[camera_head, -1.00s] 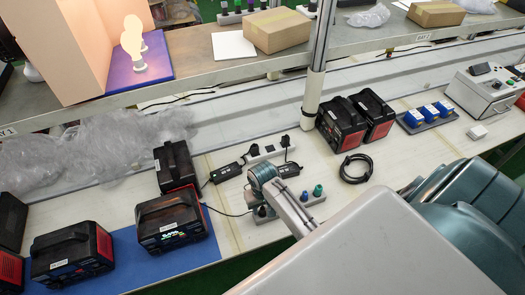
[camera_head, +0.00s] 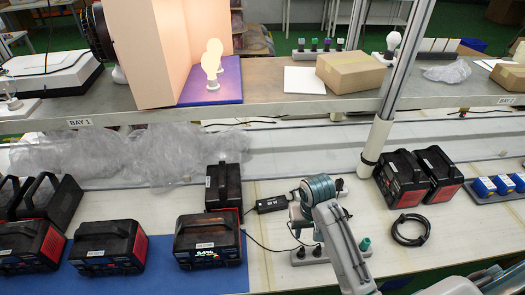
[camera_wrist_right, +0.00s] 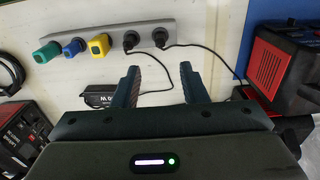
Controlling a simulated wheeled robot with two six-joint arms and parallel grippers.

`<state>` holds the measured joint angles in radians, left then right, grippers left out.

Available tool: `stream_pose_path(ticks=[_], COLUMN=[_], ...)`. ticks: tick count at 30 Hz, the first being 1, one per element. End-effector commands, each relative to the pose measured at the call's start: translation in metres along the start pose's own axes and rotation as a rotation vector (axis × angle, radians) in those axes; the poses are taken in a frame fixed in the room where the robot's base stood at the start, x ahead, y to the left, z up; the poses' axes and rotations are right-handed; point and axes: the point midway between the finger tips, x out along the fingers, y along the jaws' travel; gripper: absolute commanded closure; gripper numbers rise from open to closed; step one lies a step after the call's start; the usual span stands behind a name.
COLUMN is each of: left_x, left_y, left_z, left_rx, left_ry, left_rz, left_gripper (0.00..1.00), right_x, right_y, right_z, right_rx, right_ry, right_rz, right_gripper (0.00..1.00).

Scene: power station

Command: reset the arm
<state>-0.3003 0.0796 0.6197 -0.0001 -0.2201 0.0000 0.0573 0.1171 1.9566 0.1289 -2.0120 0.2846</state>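My right arm comes in from the lower right in the head view, with its wrist over the white bench. My right gripper (camera_head: 298,222) points down there, partly hidden by its wrist. In the right wrist view the two fingers of this gripper (camera_wrist_right: 160,72) are apart with nothing between them. A grey power strip (camera_wrist_right: 105,40) with green, blue, yellow and black plugs lies beyond the fingertips. It also shows beside the arm in the head view (camera_head: 318,257). My left gripper is in neither view.
Black-and-red power packs stand left on a blue mat (camera_head: 160,277) and right, by a post (camera_head: 375,145). A coiled black cable (camera_head: 410,230) lies right of the arm. Blue units (camera_head: 484,187) sit farther right. The shelf behind carries a cardboard box (camera_head: 350,71) and glowing bulb (camera_head: 211,68).

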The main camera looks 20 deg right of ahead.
Motion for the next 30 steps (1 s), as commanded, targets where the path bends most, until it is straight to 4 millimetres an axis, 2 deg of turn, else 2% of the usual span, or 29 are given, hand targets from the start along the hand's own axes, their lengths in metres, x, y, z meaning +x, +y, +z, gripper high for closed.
stream_pose_path(ticks=[5, 8, 13, 15, 18, 30], left_x=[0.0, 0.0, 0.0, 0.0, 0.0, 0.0], left_y=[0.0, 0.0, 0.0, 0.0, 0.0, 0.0], left_z=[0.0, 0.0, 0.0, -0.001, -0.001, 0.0], left_rx=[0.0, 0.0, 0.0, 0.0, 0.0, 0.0], left_ry=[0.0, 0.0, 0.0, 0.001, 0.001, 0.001], left_rz=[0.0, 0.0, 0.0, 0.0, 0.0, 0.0], left_gripper=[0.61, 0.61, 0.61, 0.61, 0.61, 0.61], right_x=[0.001, 0.005, 0.013, 0.013, 0.009, -0.014], right_y=[0.0, 0.003, 0.014, 0.019, 0.024, 0.035], right_z=[0.002, 0.014, 0.061, 0.083, 0.106, 0.159], right_rx=[-0.003, -0.019, -0.093, -0.131, -0.175, -0.283], right_ry=[0.002, 0.018, 0.097, 0.138, 0.186, 0.296], right_rz=[0.0, 0.002, 0.011, 0.016, 0.023, 0.043], right_gripper=[0.61, 0.61, 0.61, 0.61, 0.61, 0.61])
